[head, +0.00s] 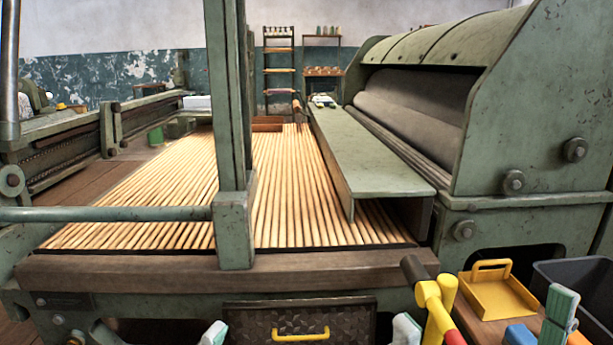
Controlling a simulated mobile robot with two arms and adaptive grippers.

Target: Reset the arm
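Only the tips of my grippers show, along the bottom edge of the head view. One pale green and white fingertip of my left gripper (215,334) shows below the front beam, left of a yellow handle; its other finger is out of view. Two similar fingertips at the lower right appear to be the spread fingers of my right gripper (483,305). A yellow tool (436,298) with a black end and a red part stands between them in the picture; I see no grip on it. Both arms are mostly out of view.
A green machine with a slatted wooden bed (290,190) fills the middle, with a green post (232,130) and rail in front. A drawer with a yellow handle (300,334) is below. A yellow dustpan-like tray (497,297) and a dark bin (585,285) are at right.

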